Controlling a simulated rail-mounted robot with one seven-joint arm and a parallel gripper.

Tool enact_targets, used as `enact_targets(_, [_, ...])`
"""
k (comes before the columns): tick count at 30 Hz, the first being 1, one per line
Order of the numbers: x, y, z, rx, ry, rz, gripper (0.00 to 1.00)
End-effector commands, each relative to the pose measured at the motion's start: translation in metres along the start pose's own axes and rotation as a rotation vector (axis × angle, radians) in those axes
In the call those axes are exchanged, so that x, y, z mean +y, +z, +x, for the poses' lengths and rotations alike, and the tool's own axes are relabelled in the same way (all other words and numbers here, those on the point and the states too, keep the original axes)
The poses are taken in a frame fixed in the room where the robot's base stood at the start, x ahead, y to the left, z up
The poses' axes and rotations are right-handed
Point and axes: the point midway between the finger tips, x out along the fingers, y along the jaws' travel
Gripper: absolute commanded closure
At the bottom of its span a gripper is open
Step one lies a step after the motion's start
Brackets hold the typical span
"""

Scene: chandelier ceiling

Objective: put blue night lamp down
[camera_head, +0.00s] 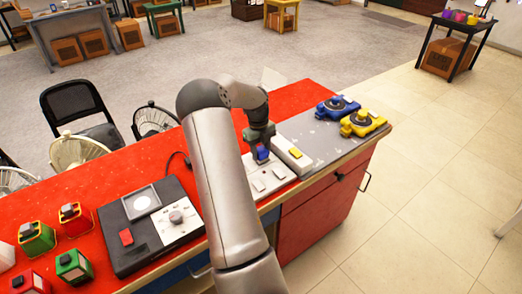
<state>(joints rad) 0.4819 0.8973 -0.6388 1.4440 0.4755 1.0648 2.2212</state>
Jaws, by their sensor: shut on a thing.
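My gripper (261,146) points down over the red-topped counter (300,97), with its fingers shut on the small blue night lamp (262,154). The lamp is right at or just above a white panel (270,182) with light square buttons or sockets. I cannot tell whether the lamp touches the panel. My arm link hides part of the panel's left side and the counter behind it.
A white box with a yellow piece (295,154) stands just right of the panel. A blue device (338,107) and a yellow device (363,123) lie on a grey plate (320,140). A black unit (125,225) and several red and green boxes are at left.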

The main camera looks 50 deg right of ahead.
Motion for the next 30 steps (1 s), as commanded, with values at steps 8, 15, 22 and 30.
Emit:
enact_targets(8, [0.0, 0.0, 0.003, 0.0, 0.0, 0.001, 0.53])
enact_targets(15, [0.0, 0.0, 0.003, 0.001, 0.0, 0.001, 0.37])
enact_targets(22, [0.0, 0.0, -0.006, -0.001, 0.0, 0.0, 0.37])
enact_targets(30, [0.0, 0.001, -0.06, -0.004, -0.003, -0.001, 0.37])
